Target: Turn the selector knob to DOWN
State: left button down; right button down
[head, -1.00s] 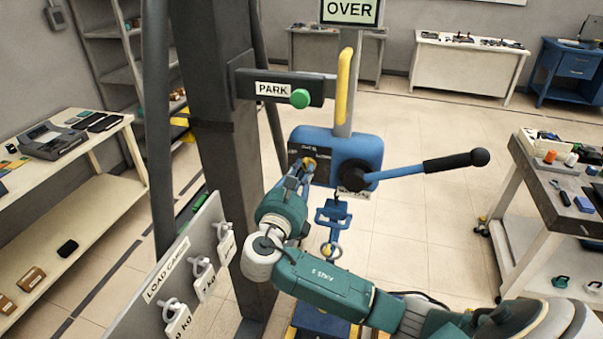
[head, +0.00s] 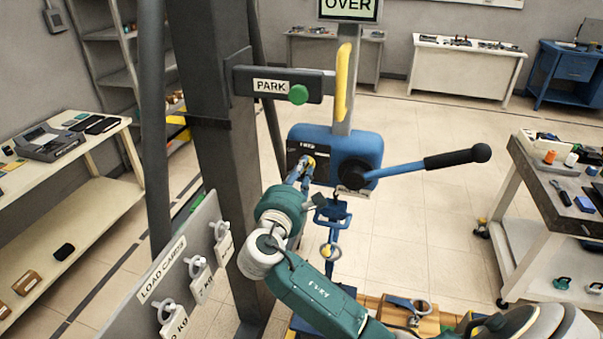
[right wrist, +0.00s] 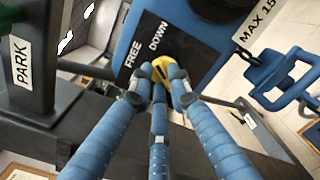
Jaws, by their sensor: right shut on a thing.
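The yellow selector knob (right wrist: 160,70) is on the black label plate of the blue hoist box (head: 352,148). The plate reads FREE and DOWN in the right wrist view; part of it is hidden behind the fingers. My right gripper (right wrist: 161,84) is shut on the knob, its blue fingers around it. In the head view the right gripper (head: 305,168) reaches the plate's lower middle, and the knob (head: 310,161) shows only as a small yellow spot. Which word the knob points to I cannot tell. My left gripper is not in view.
A blue lever with a black handle (head: 455,158) sticks out right of the box. A blue hook block (head: 331,212) hangs below it. The PARK bracket (head: 272,85) is above left, on a dark column. A LOAD CARDS board (head: 180,262) stands at lower left.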

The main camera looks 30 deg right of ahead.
jog(key=shift+f+m, duration=0.15)
jog(key=shift+m, duration=0.45)
jog(key=c, duration=1.6)
grip_release()
jog(key=shift+c, duration=0.2)
jog(key=shift+s, duration=0.1)
jog(key=shift+a, duration=0.1)
jog(key=v, duration=1.2)
